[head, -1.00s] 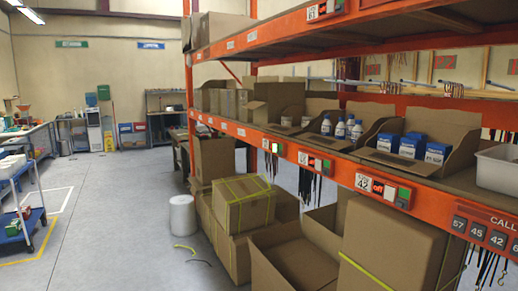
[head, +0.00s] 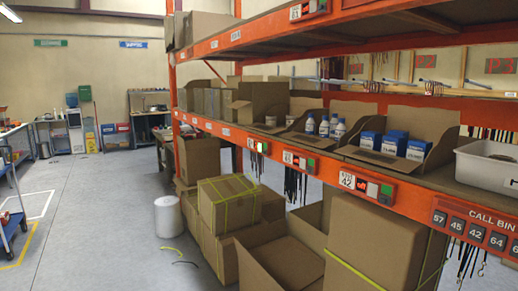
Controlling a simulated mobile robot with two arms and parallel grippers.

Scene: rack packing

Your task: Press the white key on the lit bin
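An orange shelf rail (head: 225,131) carries small bin modules with labels, red displays and keys. The nearest module has a label (head: 347,180) reading 42, a red display, a white key (head: 373,189) and a green key (head: 387,191). Another module (head: 300,161) sits farther left, and a third (head: 258,146) beyond it shows a bright green part. An upper-rail module (head: 310,10) also shows red and green. Which bin is lit is too small to tell for sure. A red call-bin panel (head: 480,222) shows 57, 45, 42 and further numbers. Neither gripper is in view.
Cardboard bins on the shelf hold white-blue bottles (head: 323,127) and blue boxes (head: 394,145); a white tub (head: 487,166) stands at right. Cartons (head: 228,203) and an open box (head: 280,250) crowd the floor below. A white roll (head: 167,216) stands beside them. The aisle floor (head: 100,215) is mostly clear.

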